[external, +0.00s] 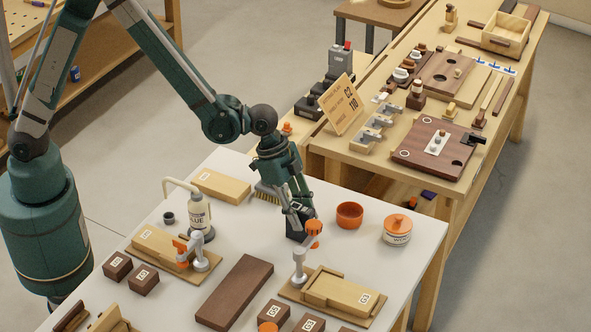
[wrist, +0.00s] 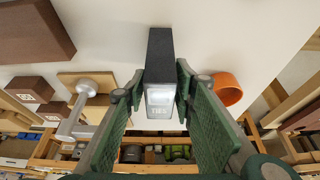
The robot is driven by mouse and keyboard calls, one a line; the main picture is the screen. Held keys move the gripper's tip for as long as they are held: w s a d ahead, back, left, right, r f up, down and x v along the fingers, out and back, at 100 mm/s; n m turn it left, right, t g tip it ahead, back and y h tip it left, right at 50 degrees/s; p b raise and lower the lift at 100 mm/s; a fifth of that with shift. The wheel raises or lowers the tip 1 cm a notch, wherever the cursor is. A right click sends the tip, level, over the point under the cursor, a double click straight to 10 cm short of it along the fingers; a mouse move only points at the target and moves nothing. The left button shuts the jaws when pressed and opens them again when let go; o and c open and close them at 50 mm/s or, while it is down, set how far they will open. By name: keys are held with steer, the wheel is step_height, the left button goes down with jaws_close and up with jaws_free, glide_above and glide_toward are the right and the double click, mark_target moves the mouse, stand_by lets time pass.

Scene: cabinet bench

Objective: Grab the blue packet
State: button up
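No packet that is clearly blue shows on the white table. My gripper (external: 297,209) points down over the table near its far edge; it also shows in the wrist view (wrist: 160,82). Its green fingers stand on both sides of a dark, nearly black block (wrist: 159,55) with a pale labelled face. The fingertips are very close to the block's sides; whether they press on it I cannot tell. In the external view the dark block (external: 297,226) is just below my gripper and partly hidden by it. Whether it rests on the table is unclear.
Beside the gripper are an orange-topped clamp (external: 299,262) and an orange bowl (external: 349,215); a white tub (external: 397,231) is farther right. A glue bottle (external: 198,215) and a brush (external: 267,193) are to the left. A brown board (external: 235,291) lies in front.

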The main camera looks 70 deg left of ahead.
steer(key=c, duration=0.5)
steer(key=shift+r, duration=0.1)
steer(key=shift+r+p, duration=0.7)
steer(key=shift+r, duration=4.25)
